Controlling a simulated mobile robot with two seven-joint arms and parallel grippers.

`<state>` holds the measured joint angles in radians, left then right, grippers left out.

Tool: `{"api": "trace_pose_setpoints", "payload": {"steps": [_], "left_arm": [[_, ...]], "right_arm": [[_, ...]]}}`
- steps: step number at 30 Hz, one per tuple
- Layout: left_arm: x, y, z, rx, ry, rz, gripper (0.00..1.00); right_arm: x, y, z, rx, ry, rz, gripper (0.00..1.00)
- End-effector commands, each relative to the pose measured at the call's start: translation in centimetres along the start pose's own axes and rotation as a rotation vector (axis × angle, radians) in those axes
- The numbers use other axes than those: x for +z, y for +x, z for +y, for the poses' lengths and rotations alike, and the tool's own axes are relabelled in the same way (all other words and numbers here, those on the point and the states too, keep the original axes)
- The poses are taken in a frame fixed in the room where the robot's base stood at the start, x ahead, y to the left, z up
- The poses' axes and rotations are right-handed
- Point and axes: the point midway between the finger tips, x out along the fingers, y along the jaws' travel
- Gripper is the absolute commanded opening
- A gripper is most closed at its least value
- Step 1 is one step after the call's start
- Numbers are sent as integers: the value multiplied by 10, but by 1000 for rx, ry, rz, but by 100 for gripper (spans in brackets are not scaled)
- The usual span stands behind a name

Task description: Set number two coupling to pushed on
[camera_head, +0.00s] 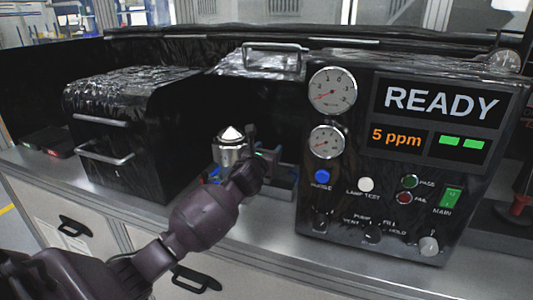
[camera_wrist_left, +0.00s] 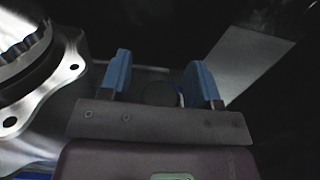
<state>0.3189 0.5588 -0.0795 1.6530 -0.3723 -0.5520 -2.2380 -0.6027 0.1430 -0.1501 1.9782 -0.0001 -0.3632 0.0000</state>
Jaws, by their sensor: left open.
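My left gripper (camera_head: 254,146) is beside the right side of a silvery machined housing (camera_head: 229,152) with a pale pointed top. In the left wrist view its two blue fingers (camera_wrist_left: 160,76) stand apart. A dark rounded thing (camera_wrist_left: 158,94) shows between them, with a little blue at its right edge; I cannot tell whether it is a coupling or whether a finger touches it. The housing's flange (camera_wrist_left: 70,72) with bolt holes is at the left there. No coupling can be made out by number. My right gripper is not in view.
A test panel (camera_head: 345,205) with gauges, buttons and a READY display (camera_head: 441,101) stands close to the right of my left arm. A black box with handles (camera_head: 125,135) stands at the left. The grey bench top (camera_head: 150,207) is clear in front of it.

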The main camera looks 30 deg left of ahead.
Motion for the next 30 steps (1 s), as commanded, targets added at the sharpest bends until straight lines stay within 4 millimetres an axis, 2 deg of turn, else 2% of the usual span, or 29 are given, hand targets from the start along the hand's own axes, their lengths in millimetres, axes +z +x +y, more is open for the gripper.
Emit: {"api": "trace_pose_setpoints", "payload": {"steps": [7,15,21,30], "left_arm": [[-1,-20,1,0,2,0,57],[-2,-66,1,0,3,1,57],[-1,-94,1,0,2,2,57],[-1,-108,1,1,1,1,57]], "right_arm": [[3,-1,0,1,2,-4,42],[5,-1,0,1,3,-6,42],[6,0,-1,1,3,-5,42],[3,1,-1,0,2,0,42]]}}
